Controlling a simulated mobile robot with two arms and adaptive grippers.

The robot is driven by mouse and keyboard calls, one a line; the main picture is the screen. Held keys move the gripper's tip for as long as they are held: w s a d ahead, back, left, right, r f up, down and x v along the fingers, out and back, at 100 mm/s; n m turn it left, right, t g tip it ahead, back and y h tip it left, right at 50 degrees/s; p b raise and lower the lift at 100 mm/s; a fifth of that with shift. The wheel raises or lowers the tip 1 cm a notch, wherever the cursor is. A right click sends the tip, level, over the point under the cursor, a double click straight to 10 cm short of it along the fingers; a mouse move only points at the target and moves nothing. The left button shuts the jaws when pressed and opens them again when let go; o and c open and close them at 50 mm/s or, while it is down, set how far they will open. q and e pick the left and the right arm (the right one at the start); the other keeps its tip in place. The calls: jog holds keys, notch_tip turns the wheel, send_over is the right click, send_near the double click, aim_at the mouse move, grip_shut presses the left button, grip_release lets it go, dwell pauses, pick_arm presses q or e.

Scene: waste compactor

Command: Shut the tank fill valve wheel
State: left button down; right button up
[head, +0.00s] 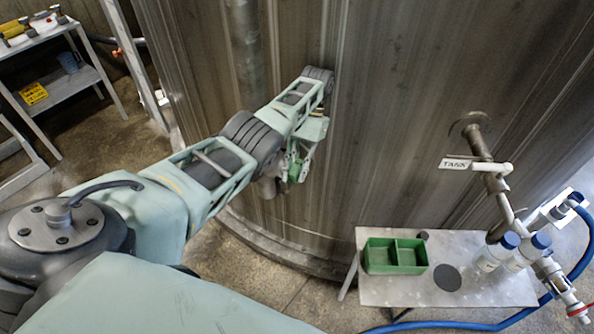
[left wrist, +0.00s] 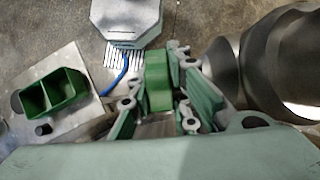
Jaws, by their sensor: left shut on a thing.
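My left gripper (head: 297,168) is at the end of the arm that reaches in from the left, in front of the large metal tank (head: 390,100). In the left wrist view its green-padded fingers close on a green block-like part (left wrist: 157,80); I cannot tell what it belongs to. A pipe with a "TANK" tag (head: 455,164) comes out of the tank at the right, with a white handle (head: 490,167) on it. The gripper is well to the left of this pipe, apart from it. I cannot make out a clear valve wheel. My right gripper is not in view.
A metal side table (head: 390,293) holds a green two-part bin (head: 410,268) and blue-capped bottles (head: 490,257) beside the pipe. A blue hose (head: 585,255) loops around the right. A shelf cart (head: 62,88) stands at the upper left. Floor between is clear.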

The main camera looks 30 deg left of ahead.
pick_arm(q)
jog(key=shift+s+f, duration=0.1)
jog(key=shift+f, duration=0.1)
jog(key=c, duration=1.6)
grip_release()
jog(key=shift+c, duration=0.2)
jog(key=shift+r, duration=0.1)
